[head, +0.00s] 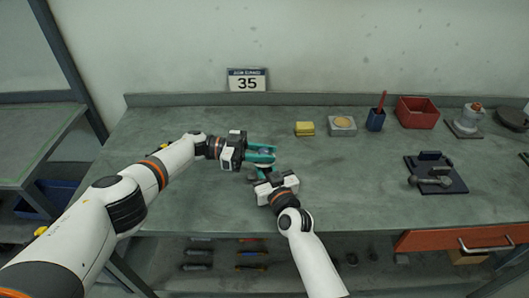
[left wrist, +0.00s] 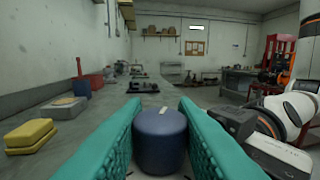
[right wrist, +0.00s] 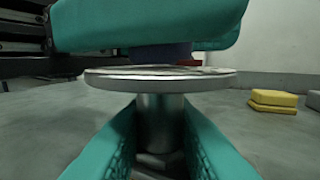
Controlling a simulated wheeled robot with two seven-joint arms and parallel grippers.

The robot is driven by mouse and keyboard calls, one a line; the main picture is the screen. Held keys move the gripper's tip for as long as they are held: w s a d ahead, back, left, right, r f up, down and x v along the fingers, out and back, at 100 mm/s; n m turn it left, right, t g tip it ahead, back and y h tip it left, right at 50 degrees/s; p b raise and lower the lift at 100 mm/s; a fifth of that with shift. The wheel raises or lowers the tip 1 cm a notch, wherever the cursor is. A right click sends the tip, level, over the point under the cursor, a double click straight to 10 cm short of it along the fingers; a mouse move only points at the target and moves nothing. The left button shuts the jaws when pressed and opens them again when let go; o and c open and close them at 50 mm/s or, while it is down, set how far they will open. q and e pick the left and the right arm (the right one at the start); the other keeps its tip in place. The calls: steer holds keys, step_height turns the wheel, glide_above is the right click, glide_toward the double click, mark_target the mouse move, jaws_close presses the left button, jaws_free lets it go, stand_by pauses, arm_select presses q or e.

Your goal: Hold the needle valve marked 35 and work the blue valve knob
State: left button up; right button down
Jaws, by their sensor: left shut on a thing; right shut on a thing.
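The blue valve knob (left wrist: 160,143) stands between the teal fingers of my left gripper (head: 262,154), which is shut on it; a small pale mark shows on its top. The needle valve (right wrist: 160,118) shows in the right wrist view as a metal body under a round metal disc (right wrist: 160,77). My right gripper (head: 264,173) is shut on this body, just below the disc. The knob's lower edge (right wrist: 160,54) shows above the disc, under a left finger. The head view mostly hides the valve behind both grippers. The sign marked 35 (head: 247,80) is at the wall behind.
Yellow sponges (head: 305,129), a block with a round pad (head: 342,126), a blue cup with a red tool (head: 376,119) and a red bin (head: 417,112) stand to the right. A dark tray with metal parts (head: 436,174) lies farther right. The bench (head: 170,120) is clear around the grippers.

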mark_target(264, 151)
arm_select(q)
steer(key=shift+w, duration=0.1)
steer(key=o, duration=1)
steer(key=shift+r, duration=0.1)
step_height(264, 151, up, 10)
steer(key=shift+f, duration=0.1)
